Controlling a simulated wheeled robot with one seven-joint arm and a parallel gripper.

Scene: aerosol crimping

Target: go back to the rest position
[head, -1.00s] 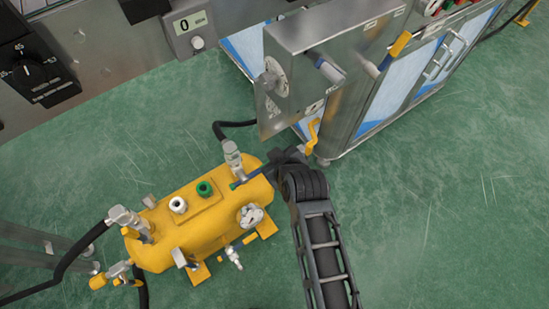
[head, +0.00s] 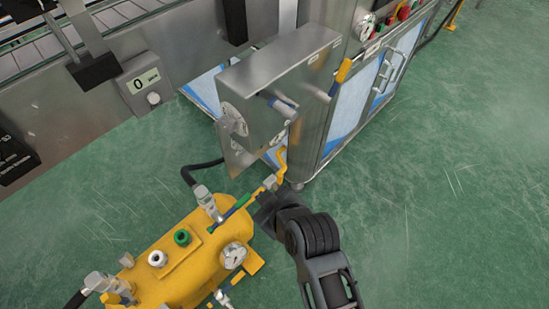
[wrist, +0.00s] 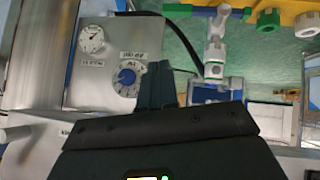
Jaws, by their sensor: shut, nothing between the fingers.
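In the head view my gripper (head: 264,204) is at the end of my dark arm, close to the right end of the yellow tank (head: 190,262) and below the grey control box. Whether it touches anything there is unclear. In the wrist view my gripper (wrist: 157,84) has its dark fingers together with nothing between them. They stand in front of the panel's right edge, beside a blue dial (wrist: 128,79).
The grey control box (head: 285,75) and steel cabinet (head: 345,110) stand just beyond my gripper. A yellow-handled valve (head: 281,165) and a black hose (head: 198,172) are close by. Green floor (head: 450,220) is clear to the right.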

